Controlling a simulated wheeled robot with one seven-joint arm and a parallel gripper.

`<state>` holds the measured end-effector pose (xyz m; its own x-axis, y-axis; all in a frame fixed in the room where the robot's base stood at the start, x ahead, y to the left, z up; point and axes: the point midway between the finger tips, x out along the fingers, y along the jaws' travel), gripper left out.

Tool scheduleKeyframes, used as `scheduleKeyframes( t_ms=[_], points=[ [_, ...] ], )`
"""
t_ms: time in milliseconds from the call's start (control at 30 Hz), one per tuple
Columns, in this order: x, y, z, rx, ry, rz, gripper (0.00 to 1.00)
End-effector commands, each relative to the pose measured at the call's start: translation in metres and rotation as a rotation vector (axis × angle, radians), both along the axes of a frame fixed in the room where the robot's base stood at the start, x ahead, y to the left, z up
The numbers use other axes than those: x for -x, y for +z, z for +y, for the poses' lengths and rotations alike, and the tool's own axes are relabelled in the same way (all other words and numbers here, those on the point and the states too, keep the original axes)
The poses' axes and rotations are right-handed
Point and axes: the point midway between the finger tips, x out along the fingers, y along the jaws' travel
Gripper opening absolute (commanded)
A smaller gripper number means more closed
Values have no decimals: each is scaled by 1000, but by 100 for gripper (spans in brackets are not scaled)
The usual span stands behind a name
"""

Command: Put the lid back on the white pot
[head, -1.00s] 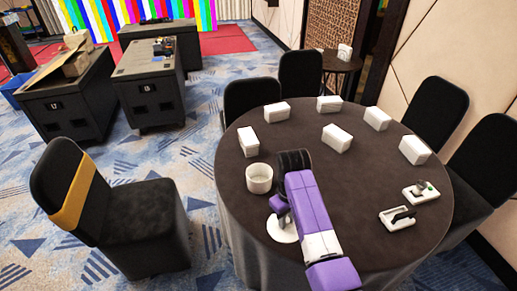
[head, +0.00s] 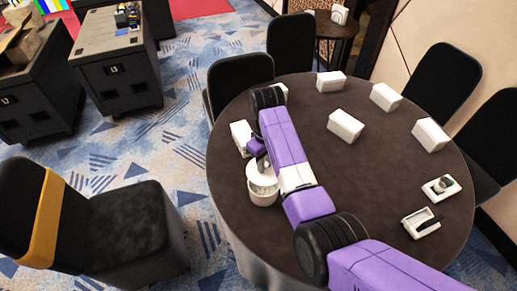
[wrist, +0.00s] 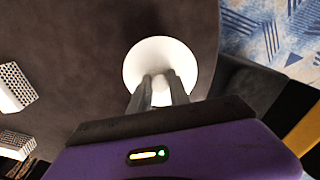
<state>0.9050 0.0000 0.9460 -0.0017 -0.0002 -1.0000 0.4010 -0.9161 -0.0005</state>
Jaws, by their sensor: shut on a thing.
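The white pot (head: 263,195) stands near the left edge of the round dark table (head: 370,200). The round white lid (head: 261,172) is right over the pot's mouth and overlaps its rim in the head view; I cannot tell whether they touch. My gripper (head: 262,161) points down from above, shut on the lid's knob. In the wrist view the lid (wrist: 160,52) shows as a white disc, with the knob between the two dark fingertips of my gripper (wrist: 159,84). The pot is hidden behind the lid there.
A white box (head: 241,138) stands just behind the pot, partly behind my arm. More white boxes (head: 345,125) are spread over the table. Two small white trays (head: 421,222) with items lie at the right. Black chairs (head: 291,45) surround the table.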

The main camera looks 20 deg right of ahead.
Motion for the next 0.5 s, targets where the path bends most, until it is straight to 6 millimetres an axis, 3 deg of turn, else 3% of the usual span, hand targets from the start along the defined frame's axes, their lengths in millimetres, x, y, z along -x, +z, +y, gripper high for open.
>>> scheduleKeyframes(
  t_ms=[267,500],
  points=[
    [0,-9,0,0,0,0,0],
    [0,-28,0,1,0,-1,0]
  ],
)
